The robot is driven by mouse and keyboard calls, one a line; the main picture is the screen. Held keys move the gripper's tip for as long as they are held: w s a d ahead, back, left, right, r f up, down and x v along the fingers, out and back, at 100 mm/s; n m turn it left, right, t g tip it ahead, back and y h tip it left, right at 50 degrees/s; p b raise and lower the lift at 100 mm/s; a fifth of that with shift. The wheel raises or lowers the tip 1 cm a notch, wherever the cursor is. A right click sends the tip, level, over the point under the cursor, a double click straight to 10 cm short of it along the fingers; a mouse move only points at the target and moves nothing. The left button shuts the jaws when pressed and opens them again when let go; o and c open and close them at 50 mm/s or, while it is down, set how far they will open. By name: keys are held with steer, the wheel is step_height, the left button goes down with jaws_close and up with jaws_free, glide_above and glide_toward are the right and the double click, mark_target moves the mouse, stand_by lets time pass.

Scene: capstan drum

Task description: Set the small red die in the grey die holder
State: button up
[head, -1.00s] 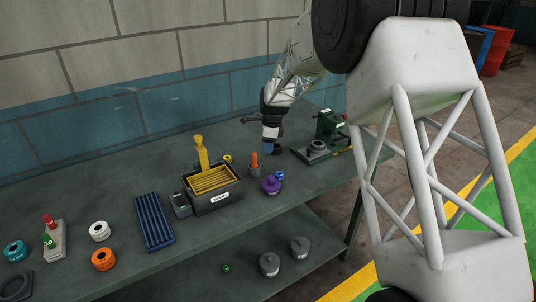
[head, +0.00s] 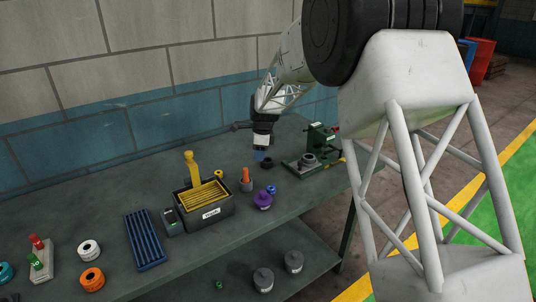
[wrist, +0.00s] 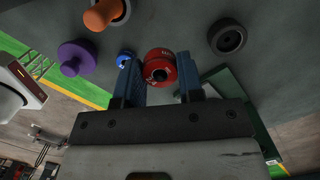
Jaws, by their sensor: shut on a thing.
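The small red die (wrist: 161,67) is a round ring with a dark centre hole, held between the two blue fingers of my gripper (wrist: 159,85) in the wrist view. In the head view my gripper (head: 261,156) points down over the back of the bench, left of the green press; the die cannot be made out there. A grey round cup (head: 309,160), which looks like the grey die holder, sits at the foot of the press, right of my gripper. I cannot make it out in the wrist view.
A dark ring (head: 267,163) lies close beside my gripper. The green press (head: 318,138) stands right of it. An orange-topped peg (head: 245,176), a purple knobbed piece (head: 263,200) and a small blue ring (head: 271,189) stand nearer the front. A black bin (head: 207,215) is left.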

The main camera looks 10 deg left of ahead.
steer(key=s+d+r, duration=0.1)
steer(key=s+d, duration=0.2)
steer(key=d, duration=1.8)
steer(key=shift+s+d+n, duration=0.2)
steer(key=shift+d+n, duration=0.1)
glide_above(308, 158)
steer(key=shift+d+f, duration=0.2)
steer(key=shift+f, duration=0.5)
steer(key=shift+f, duration=1.75)
steer(key=shift+f, duration=0.65)
